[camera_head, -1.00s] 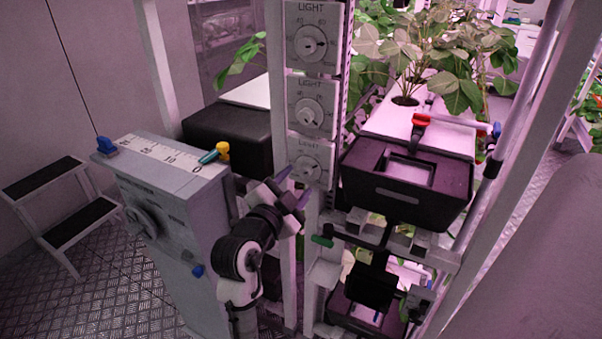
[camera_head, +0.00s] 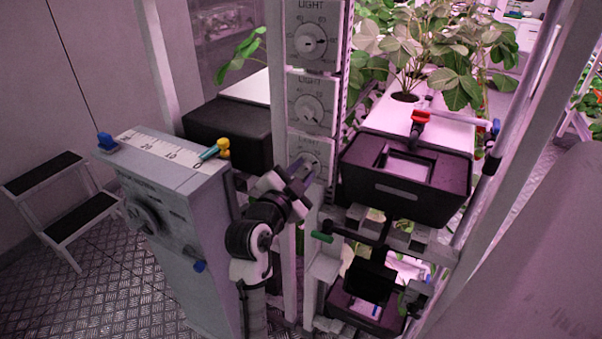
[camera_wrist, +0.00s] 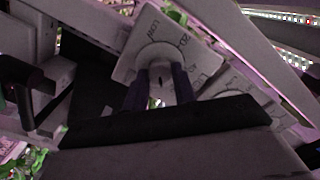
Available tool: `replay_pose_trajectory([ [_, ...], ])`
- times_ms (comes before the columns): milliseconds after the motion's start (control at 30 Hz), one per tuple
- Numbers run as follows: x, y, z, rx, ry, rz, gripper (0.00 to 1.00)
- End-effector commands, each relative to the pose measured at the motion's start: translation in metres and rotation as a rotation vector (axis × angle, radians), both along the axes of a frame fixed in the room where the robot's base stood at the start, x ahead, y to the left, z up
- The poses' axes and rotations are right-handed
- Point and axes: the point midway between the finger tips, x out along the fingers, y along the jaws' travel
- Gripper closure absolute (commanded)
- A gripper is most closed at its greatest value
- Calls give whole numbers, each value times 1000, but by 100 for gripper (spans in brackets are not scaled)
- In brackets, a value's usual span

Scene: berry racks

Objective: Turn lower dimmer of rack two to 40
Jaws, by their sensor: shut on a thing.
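Three grey LIGHT dimmers are stacked on a post in the head view: the upper dimmer (camera_head: 318,17), the middle dimmer (camera_head: 324,90) and the lower dimmer (camera_head: 297,144). My gripper (camera_head: 304,178) is at the lower dimmer and covers part of its round knob. In the wrist view the two dark fingers of my gripper (camera_wrist: 160,88) stand on either side of the knob (camera_wrist: 159,68), shut on it. The pale dial plate (camera_wrist: 135,58) shows behind the knob, tilted in that view. The lower dimmer's pointer and most of its scale cannot be read.
A black planter box (camera_head: 370,187) sits just right of the dimmers, with a second black box (camera_head: 215,132) behind left. A grey cabinet (camera_head: 200,265) with a slider scale stands left of my arm. A step stool (camera_head: 50,205) is at far left.

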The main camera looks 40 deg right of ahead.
Motion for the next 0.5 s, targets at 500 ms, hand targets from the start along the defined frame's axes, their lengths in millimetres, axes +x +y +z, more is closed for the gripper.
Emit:
replay_pose_trajectory([
  [500,1,1,1,-73,178,1,96],
])
